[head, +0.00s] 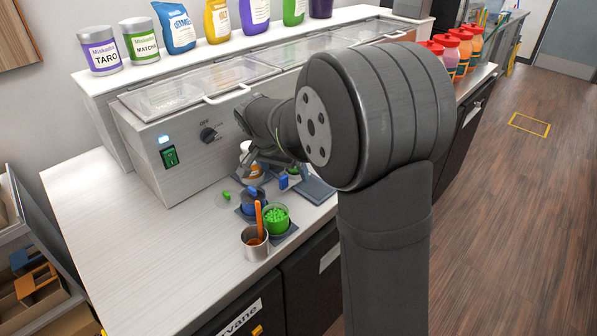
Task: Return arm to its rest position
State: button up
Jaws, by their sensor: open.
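Near the gripper are a blue container (254,201), a cup of green beads (276,217) and a metal cup with an orange handle (254,241). Canisters (101,50) and bags line the upper shelf. The counter's left part (120,240) is clear.

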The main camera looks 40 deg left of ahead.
notch_tip(320, 180, up, 12)
jog(key=s+d+n+y, duration=0.1)
jog(key=d+n+y, duration=0.1)
jog(key=n, duration=1.2)
jog(key=shift+n, duration=0.3)
jog(key=x, duration=0.9)
jog(key=shift+s+f, duration=0.15)
jog(key=shift+f, duration=0.25)
jog(key=shift+r, duration=0.1)
jog(key=v, duration=1)
